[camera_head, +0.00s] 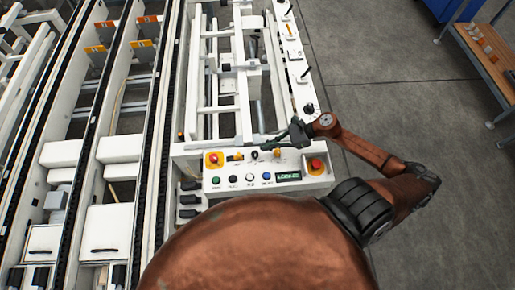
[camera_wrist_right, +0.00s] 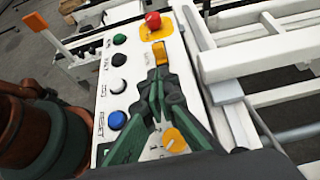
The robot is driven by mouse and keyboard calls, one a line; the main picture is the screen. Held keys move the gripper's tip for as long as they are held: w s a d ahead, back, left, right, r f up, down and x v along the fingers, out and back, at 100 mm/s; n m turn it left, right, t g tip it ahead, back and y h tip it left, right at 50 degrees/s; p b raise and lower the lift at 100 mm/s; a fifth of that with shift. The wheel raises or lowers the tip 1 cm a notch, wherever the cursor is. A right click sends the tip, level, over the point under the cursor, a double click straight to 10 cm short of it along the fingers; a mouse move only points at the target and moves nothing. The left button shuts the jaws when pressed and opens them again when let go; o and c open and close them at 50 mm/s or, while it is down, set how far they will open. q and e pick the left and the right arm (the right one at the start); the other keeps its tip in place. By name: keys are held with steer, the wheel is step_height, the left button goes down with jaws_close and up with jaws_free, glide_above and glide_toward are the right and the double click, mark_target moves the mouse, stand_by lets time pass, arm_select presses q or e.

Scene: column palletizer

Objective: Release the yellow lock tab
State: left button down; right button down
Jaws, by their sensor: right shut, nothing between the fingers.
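The yellow lock tab (camera_wrist_right: 161,53) sits on the white control panel (camera_wrist_right: 108,103), just below a red button on a yellow base. It also shows small in the head view (camera_head: 236,156), right of the left red button. My right gripper (camera_wrist_right: 158,73) is shut and empty. Its dark green fingertips point at the tab and look very close to its near edge; I cannot tell whether they touch. In the head view the right gripper (camera_head: 262,144) reaches in from the right over the panel's back edge. My left gripper is not in view.
Red buttons (camera_head: 214,158) (camera_head: 316,165) stand at both panel ends. A row of coloured buttons (camera_head: 249,177) and a small green-lit display (camera_head: 288,176) line the front. An orange-yellow knob (camera_wrist_right: 173,139) lies under the fingers. White machine rails (camera_head: 228,85) stand behind; open floor lies right.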

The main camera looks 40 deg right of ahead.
mark_target(239, 154)
steer(key=x, duration=0.9)
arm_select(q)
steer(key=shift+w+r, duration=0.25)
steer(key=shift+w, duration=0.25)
arm_select(e)
steer(key=w+a, duration=0.2)
steer(key=a, duration=0.1)
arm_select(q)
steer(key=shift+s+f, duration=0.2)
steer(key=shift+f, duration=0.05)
arm_select(e)
steer(key=shift+s, duration=0.15)
steer(key=shift+d+r, duration=0.1)
